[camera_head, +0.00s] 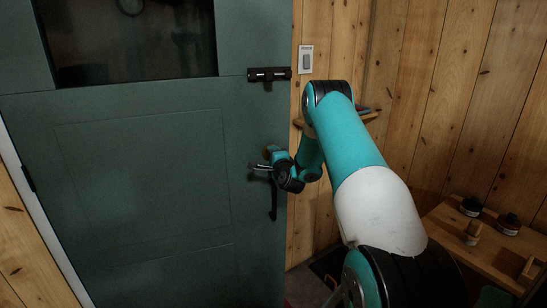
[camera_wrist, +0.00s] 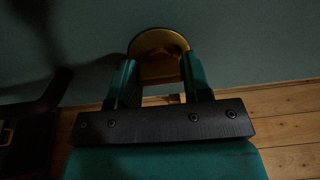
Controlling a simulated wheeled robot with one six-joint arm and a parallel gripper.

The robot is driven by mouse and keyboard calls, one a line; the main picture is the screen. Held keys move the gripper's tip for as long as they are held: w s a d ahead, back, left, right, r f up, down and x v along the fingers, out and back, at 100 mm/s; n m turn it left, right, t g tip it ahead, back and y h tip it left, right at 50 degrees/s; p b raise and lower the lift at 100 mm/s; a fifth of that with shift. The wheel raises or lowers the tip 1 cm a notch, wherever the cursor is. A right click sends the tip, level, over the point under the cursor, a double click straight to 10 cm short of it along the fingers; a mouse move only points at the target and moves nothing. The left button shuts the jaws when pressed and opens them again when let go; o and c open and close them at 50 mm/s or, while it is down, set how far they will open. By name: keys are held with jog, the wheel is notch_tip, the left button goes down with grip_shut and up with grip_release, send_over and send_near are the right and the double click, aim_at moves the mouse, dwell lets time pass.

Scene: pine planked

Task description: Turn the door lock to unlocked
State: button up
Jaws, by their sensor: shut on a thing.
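The door lock (camera_wrist: 158,44) is a round, brass-coloured disc on the green door, seen at the top middle of the wrist view. My gripper (camera_wrist: 159,68) is shut on the lock's turning piece, with one teal finger on each side. The piece between the fingers is mostly hidden, so its angle is hard to tell. In the head view, my gripper (camera_head: 262,170) reaches the right edge of the door (camera_head: 140,180), just above a dark handle (camera_head: 272,203). The lock itself is hard to make out there.
A black latch (camera_head: 268,74) sits higher on the door, beside a light switch (camera_head: 306,60) on the plank wall. A small shelf (camera_head: 368,116) is behind my arm. A wooden bench (camera_head: 480,245) with jars stands at the lower right.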

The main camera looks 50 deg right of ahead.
jog(key=shift+d, duration=0.1)
jog(key=o, duration=0.9)
jog(key=b+v, duration=1.6)
jog(key=v, duration=0.1)
jog(key=shift+s, duration=0.2)
